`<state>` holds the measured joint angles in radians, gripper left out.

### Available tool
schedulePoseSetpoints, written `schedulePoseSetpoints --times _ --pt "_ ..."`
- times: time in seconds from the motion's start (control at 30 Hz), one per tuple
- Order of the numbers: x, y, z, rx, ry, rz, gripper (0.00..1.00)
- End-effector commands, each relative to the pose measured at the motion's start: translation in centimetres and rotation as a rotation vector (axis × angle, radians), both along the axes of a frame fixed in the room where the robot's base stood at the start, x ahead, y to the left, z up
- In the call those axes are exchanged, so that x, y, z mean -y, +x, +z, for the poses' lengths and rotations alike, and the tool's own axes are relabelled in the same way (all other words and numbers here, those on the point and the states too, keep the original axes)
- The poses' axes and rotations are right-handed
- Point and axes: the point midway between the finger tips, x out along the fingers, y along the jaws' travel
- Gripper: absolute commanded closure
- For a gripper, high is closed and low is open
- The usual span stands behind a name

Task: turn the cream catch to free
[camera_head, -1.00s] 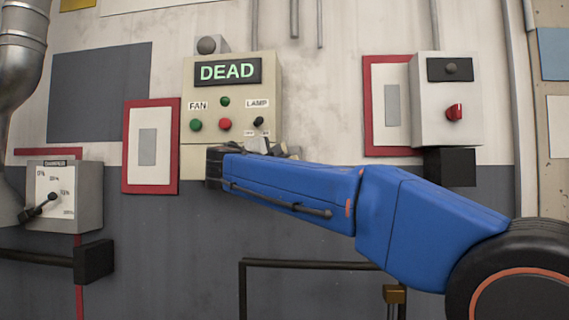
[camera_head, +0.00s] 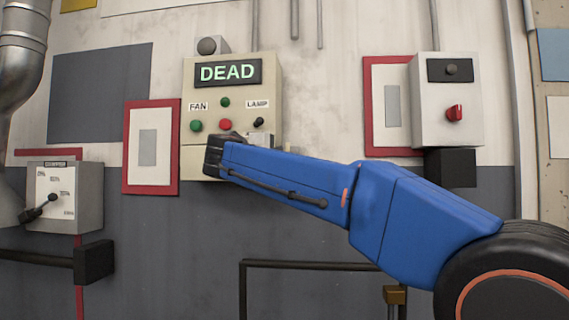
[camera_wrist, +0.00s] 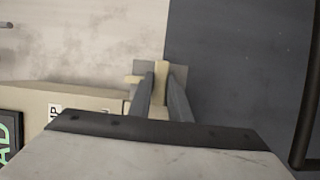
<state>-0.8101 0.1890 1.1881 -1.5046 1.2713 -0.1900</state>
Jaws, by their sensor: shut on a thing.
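The cream catch (camera_wrist: 161,78) shows in the wrist view as a short pale bar between the two grey fingers of my gripper (camera_wrist: 160,72). The fingers are shut on it, one on each side. It sits by the edge of the cream control box, which shows in the head view (camera_head: 230,90) with a lit DEAD sign (camera_head: 228,73). In the head view my blue arm hides the catch and the fingers. I cannot read any marks for the catch's position.
The box has FAN and LAMP labels, green and red buttons and a black toggle (camera_head: 259,122). A grey box with a red knob (camera_head: 454,113) is on the right. A damper lever (camera_head: 40,208) is at the lower left. A dark rail (camera_head: 310,264) runs below my arm.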

Motion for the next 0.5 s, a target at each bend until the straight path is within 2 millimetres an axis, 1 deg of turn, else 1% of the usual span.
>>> schedulePoseSetpoints --times 0.03,0.07,0.1,0.37,0.5 --pt "0.04 0.01 -0.22 -0.004 0.001 -0.003 0.8" --pt "0.03 0.02 -0.21 -0.004 0.001 -0.002 0.73" --pt "0.03 0.02 -0.2 -0.004 0.001 -0.002 0.64" --pt "0.01 0.0 -0.09 -0.002 0.0 -0.001 0.64" --pt "-0.26 -0.46 -0.05 -0.001 0.0 0.001 0.64"
